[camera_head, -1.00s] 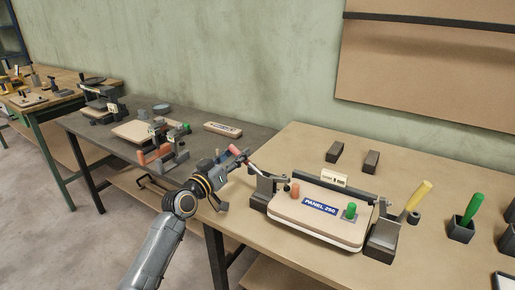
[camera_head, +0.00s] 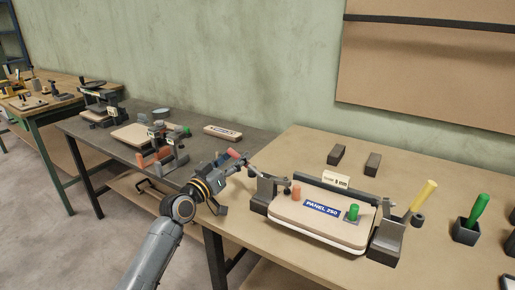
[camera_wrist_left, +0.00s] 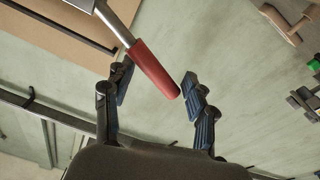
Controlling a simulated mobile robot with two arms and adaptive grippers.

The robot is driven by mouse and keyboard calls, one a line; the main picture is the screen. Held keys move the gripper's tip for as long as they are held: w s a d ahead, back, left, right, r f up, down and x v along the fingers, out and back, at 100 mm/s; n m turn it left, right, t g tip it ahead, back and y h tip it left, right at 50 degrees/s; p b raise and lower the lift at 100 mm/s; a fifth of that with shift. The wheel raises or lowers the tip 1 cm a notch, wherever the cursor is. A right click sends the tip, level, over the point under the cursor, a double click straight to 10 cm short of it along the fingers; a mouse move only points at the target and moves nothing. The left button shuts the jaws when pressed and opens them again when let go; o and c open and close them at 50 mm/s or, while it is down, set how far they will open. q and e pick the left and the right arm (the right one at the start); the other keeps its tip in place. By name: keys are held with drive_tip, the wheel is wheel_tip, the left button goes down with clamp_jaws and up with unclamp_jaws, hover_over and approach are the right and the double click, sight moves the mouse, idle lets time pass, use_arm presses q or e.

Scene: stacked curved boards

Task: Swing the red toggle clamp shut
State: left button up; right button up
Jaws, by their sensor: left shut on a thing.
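The red toggle clamp's handle (camera_head: 233,153) tilts up and to the left from its dark base (camera_head: 264,190), at the left end of the panel board (camera_head: 300,222). Whether the clamp's tip touches the board is too small to tell. My right gripper is not in view.
A clamp with a yellow handle (camera_head: 424,195) stands at the board's right end. A green-handled tool sits in a dark holder (camera_head: 466,231) further right.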

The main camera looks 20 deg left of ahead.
use_arm(q)
drive_tip(key=shift+a+f+g, duration=0.15)
drive_tip(key=shift+a+f, duration=0.05)
drive_tip(key=shift+f, duration=0.45)
drive_tip(key=shift+a+f+g, duration=0.15)
drive_tip(key=shift+f, duration=0.45)
drive_tip(key=p+v, duration=0.1)
drive_tip(key=v, duration=0.5)
drive_tip(key=shift+s+r, duration=0.25)
drive_tip(key=shift+s, duration=0.15)
drive_tip(key=shift+f, duration=0.1)
